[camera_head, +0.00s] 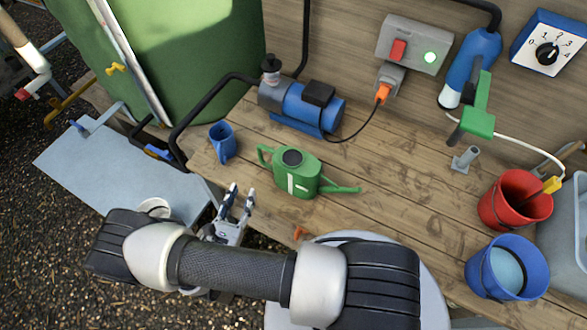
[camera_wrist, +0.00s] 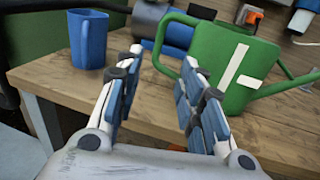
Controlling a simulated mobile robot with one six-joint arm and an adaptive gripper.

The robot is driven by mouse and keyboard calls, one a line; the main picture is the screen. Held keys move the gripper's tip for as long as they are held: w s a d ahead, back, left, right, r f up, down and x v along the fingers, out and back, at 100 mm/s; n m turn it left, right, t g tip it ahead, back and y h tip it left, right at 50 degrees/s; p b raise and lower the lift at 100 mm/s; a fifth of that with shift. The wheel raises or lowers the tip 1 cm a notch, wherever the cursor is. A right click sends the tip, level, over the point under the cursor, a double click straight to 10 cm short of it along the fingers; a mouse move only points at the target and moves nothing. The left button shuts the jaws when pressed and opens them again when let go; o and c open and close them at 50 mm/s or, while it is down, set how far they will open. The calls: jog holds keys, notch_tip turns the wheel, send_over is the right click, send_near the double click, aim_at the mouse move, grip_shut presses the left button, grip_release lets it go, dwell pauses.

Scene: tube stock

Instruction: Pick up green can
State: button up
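The green can (camera_head: 296,173) is a watering can with a dark round top opening and a pale strip on its side. It stands upright on the wooden bench, handle to the left and spout to the right. In the wrist view the green can (camera_wrist: 232,65) is ahead and right of centre. My gripper (camera_head: 239,196) is open and empty at the bench's front edge, left of and in front of the can. In the wrist view my gripper (camera_wrist: 160,80) has its fingers apart, with the can's handle just beyond the right finger. Finger contact with the handle cannot be told.
A blue mug (camera_head: 223,142) stands left of the can, and a blue pump (camera_head: 300,104) with a cable lies behind it. A red bucket (camera_head: 515,200) and a blue bucket (camera_head: 507,268) are at the right. The wooden bench (camera_head: 390,190) is bare right of the spout.

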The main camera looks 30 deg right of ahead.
send_near(259, 155)
jog(key=x, duration=0.5)
jog(key=shift+s+d+f+b, duration=0.1)
jog(key=shift+f+b, duration=0.05)
jog(key=shift+b, duration=0.15)
jog(key=shift+b+x, duration=0.3)
jog(key=shift+x, duration=2.65)
jog(key=shift+c, duration=0.2)
grip_shut()
